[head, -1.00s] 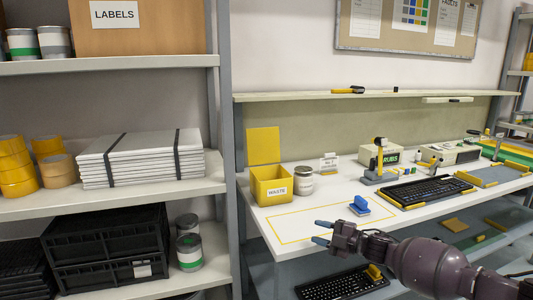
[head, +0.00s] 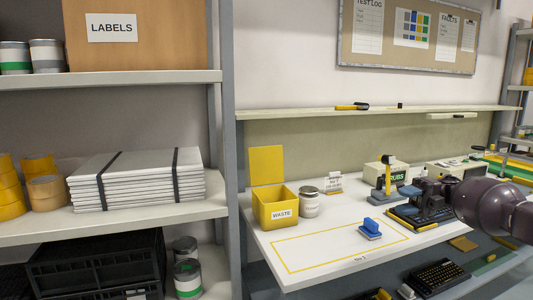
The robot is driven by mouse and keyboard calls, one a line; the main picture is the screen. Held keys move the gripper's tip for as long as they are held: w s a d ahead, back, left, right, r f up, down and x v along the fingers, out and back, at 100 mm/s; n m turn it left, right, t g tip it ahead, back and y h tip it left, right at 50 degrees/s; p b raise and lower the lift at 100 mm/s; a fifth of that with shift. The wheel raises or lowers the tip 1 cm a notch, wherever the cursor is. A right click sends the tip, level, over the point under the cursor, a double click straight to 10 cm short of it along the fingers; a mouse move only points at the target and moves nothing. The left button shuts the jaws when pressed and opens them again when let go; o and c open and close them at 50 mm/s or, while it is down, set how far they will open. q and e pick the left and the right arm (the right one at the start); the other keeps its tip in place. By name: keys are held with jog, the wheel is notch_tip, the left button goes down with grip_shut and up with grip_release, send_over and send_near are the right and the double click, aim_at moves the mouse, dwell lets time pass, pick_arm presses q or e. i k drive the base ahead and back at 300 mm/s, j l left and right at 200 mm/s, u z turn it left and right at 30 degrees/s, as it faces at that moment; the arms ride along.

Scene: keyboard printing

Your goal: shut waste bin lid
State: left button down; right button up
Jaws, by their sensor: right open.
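The yellow waste bin (head: 274,211) stands on the white bench, with a "WASTE" label on its front. Its yellow lid (head: 266,166) stands upright at the back edge, so the bin is open. My right gripper (head: 408,199) is open with blue-grey fingertips, over the bench to the right of the bin and well apart from it. It partly covers the black keyboard (head: 411,223) on the bench. My left gripper is not in view.
A lidded jar (head: 309,203) stands close to the bin's right side. A blue-handled tool (head: 371,228) sits at the yellow outlined area. A shelf (head: 344,110) runs above the bench. The outlined bench area in front of the bin is mostly clear.

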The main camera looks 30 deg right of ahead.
aim_at(265, 164)
jog(key=i, duration=1.8)
